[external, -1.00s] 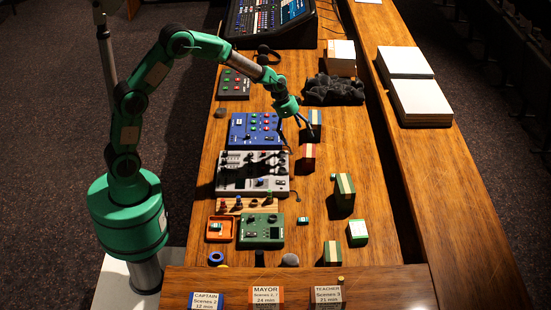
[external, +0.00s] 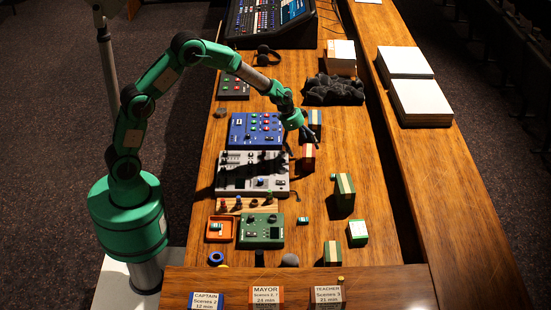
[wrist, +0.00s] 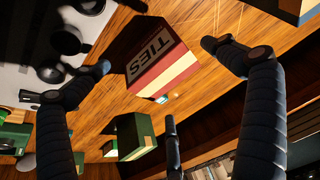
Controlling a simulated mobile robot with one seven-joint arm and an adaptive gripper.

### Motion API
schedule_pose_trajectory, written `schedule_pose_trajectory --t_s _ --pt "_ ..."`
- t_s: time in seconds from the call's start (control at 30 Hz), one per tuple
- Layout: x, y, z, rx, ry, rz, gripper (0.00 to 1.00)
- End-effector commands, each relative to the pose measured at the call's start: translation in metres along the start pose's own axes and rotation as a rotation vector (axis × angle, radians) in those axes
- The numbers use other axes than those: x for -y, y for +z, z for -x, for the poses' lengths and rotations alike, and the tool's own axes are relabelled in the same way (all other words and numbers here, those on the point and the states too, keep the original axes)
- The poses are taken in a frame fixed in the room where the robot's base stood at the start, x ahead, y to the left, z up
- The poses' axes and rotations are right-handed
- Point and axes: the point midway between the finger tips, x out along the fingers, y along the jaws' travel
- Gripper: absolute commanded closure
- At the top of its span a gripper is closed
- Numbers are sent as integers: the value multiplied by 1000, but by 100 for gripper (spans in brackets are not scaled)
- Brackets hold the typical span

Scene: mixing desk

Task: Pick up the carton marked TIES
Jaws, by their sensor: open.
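The carton marked TIES (wrist: 160,58) is red with a cream stripe, its label facing my wrist camera. It stands upright on the wooden desk. In the external view I take it to be the red carton (external: 308,154), right of the grey mixer. My gripper (wrist: 157,56) is open and empty. In the wrist view one finger is left of the carton and one right, with a third finger below, apart from it. In the external view my gripper (external: 307,131) is just above and behind the red carton, and its fingers partly overlap the blue-striped carton behind.
The grey mixer (external: 250,187) and blue mixer (external: 256,130) lie close on the left. A blue-striped carton (external: 315,119) stands behind, and a green-striped carton (external: 344,188) in front. Bare desk lies to the right.

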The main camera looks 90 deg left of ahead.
Motion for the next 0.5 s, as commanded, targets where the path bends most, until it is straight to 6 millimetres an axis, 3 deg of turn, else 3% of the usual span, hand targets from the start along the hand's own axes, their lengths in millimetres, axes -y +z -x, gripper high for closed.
schedule_pose_trajectory --t_s 0.17,0.5 --pt "0 0 -15 0 0 -1 0" --pt "0 0 -16 0 0 -1 0"
